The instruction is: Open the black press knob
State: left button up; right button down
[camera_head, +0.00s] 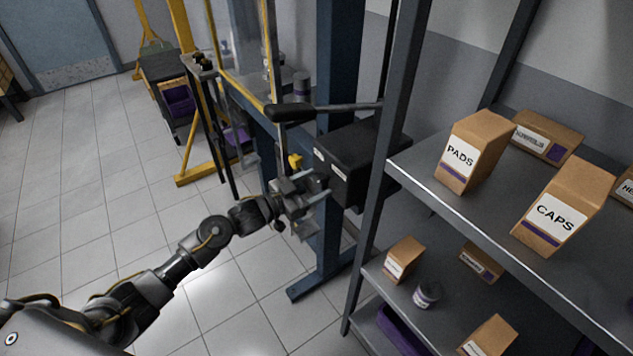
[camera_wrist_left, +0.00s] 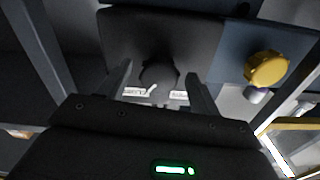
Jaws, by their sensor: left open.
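The black press knob (camera_wrist_left: 160,74) is a dark round knob on the front of a black box (camera_head: 352,158), with white labels beside it. In the left wrist view it sits between the two fingers of my left gripper (camera_wrist_left: 158,80), with a visible gap on each side. In the head view my left gripper (camera_head: 316,190) is open in front of the box's left face, and the knob is mostly hidden by the fingers. My right gripper is not in view.
A yellow knob (camera_wrist_left: 266,69) sits beside the box on the blue press frame (camera_head: 338,85). A lever with a black grip (camera_head: 290,113) juts out above the gripper. A metal shelf (camera_head: 430,197) with cardboard boxes stands close on the right. The floor at left is clear.

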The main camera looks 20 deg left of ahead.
pick_arm(q)
jog(key=shift+w+d, duration=0.3)
jog(key=shift+w, duration=0.1)
